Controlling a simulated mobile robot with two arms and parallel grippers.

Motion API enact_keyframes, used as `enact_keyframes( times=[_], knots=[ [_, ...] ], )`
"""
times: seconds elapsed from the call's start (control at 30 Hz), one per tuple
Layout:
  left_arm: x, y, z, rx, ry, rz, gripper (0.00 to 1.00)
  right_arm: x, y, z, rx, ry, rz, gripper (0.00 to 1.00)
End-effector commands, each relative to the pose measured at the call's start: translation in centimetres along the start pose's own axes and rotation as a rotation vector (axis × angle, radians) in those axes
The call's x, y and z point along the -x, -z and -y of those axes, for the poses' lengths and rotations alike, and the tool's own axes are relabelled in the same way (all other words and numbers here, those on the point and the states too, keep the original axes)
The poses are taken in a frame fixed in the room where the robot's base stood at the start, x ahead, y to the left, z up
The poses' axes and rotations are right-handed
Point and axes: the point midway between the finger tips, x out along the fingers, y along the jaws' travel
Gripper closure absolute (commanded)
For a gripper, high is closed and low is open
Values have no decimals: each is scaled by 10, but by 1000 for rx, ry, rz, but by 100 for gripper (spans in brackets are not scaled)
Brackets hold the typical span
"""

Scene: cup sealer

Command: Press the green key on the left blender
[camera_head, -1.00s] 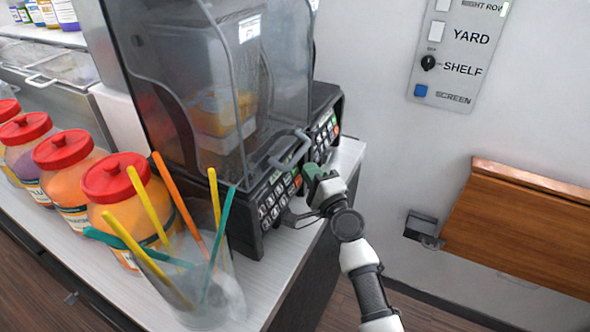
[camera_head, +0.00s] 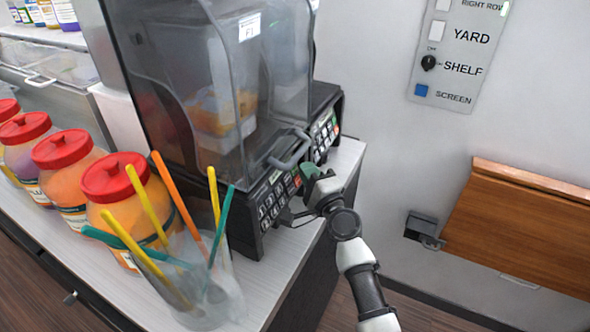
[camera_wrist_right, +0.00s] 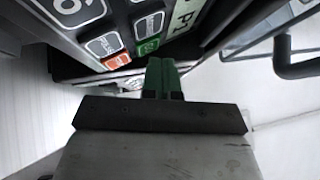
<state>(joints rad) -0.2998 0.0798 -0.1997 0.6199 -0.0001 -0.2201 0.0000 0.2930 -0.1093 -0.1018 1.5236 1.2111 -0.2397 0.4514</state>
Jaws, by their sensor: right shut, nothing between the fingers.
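The left blender (camera_head: 200,110) has a clear cover and a dark front panel of keys (camera_head: 270,203) near the counter's edge. My right gripper (camera_head: 308,171) is shut and empty, with green fingertips at the right end of that panel. In the right wrist view the green key (camera_wrist_right: 149,47) sits just above and slightly left of the fingertips (camera_wrist_right: 160,65). A red key (camera_wrist_right: 117,61) is left of it. The fingers hide what lies right behind them, and I cannot tell whether they touch the green key. My left gripper is out of view.
A second blender's key panel (camera_head: 325,134) stands just behind. The cover's handle (camera_head: 291,150) is close to my right gripper. A cup of coloured straws (camera_head: 200,285) and red-lidded jars (camera_head: 130,205) stand left on the counter. The floor side at right is open.

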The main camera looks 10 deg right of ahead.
Motion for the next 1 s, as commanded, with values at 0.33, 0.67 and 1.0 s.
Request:
enact_keyframes(
  times=[0.33, 0.67, 1.0],
  knots=[
    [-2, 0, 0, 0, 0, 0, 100, -2, -2, -2, 0, -1, 0, 100],
    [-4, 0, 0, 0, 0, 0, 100, -5, -4, -4, 1, -1, 1, 100],
    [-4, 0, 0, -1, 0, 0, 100, -6, -4, -4, 1, -1, 1, 100]
  ],
)
